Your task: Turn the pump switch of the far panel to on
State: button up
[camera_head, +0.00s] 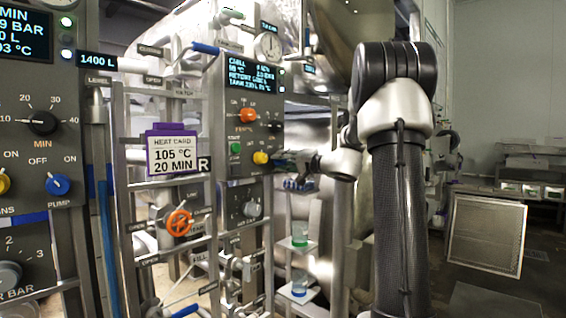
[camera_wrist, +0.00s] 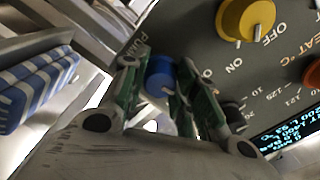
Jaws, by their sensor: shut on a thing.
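The far panel (camera_head: 240,185) is a grey control box with a screen, standing left of my arm in the head view. Its blue pump switch (camera_wrist: 161,72) shows in the wrist view beside the partly seen PUMP lettering. My gripper (camera_wrist: 160,90) is shut on this switch, with green-faced fingers on both sides of it. A white mark shows on the switch, but I cannot tell for certain which setting it points to. In the head view my gripper (camera_head: 283,160) reaches the panel's right edge and hides the switch.
A yellow knob (camera_wrist: 245,18) with ON and OFF lettering sits close to the pump switch. A near panel (camera_head: 25,150) has its own blue pump knob (camera_head: 58,184). A purple heat card (camera_head: 172,152) and an orange valve wheel (camera_head: 179,222) are between the panels. Floor at right is partly clear.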

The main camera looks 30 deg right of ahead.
jog(key=m, duration=0.4)
jog(key=shift+m, duration=0.3)
jog(key=shift+f+m, duration=0.1)
jog(key=shift+m, duration=1.8)
jog(key=o, duration=1)
jog(key=shift+s, duration=0.1)
jog(key=v, duration=1.2)
